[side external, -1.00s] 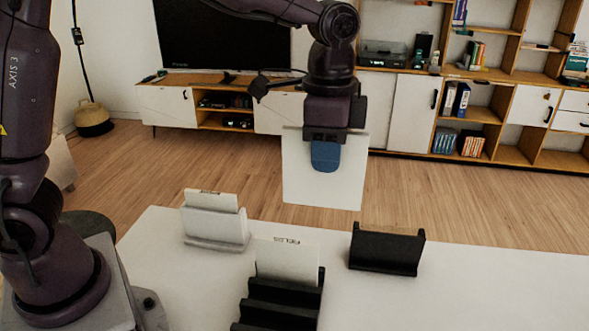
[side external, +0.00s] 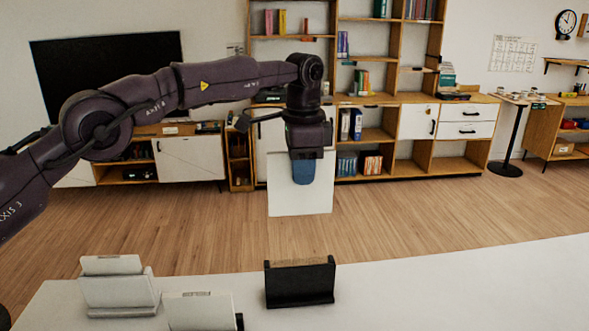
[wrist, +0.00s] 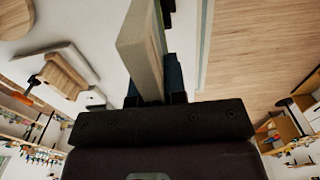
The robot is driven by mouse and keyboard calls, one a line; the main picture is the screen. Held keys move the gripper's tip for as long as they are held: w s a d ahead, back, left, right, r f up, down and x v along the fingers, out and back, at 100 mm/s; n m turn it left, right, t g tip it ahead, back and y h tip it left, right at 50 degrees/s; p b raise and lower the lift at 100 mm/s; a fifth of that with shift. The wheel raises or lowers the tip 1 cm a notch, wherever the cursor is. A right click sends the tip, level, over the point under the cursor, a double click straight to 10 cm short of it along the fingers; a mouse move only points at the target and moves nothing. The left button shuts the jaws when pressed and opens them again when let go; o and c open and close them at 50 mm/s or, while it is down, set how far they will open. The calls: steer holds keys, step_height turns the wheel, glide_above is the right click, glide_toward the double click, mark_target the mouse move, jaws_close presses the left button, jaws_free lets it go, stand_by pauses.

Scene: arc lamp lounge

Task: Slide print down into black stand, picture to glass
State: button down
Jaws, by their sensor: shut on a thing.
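My gripper (side external: 303,172) is shut on the print (side external: 285,200), a pale square sheet hanging upright below the jaws. A blue finger pad lies against the print's upper part. Its plain white face is toward the side camera; the picture is not visible. The black stand (side external: 300,285) is on the white table, below the print in the side view, with clear space between them. I cannot make out its glass. In the wrist view the print (wrist: 142,50) shows nearly edge-on between the fingers.
A white stand (side external: 120,292) holding a pale card is at the left of the white table (side external: 430,290). Another pale card (side external: 200,312) stands at the front, cut off by the frame. The table right of the black stand is clear.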

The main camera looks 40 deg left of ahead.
mark_target(302, 213)
steer(key=shift+f, duration=2.5)
steer(key=shift+f, duration=2.95)
step_height(302, 213, down, 8)
stand_by(0.5)
steer(key=c, duration=1.1)
jaws_free()
steer(key=shift+f, duration=0.1)
step_height(302, 213, up, 13)
steer(key=shift+r, duration=0.1)
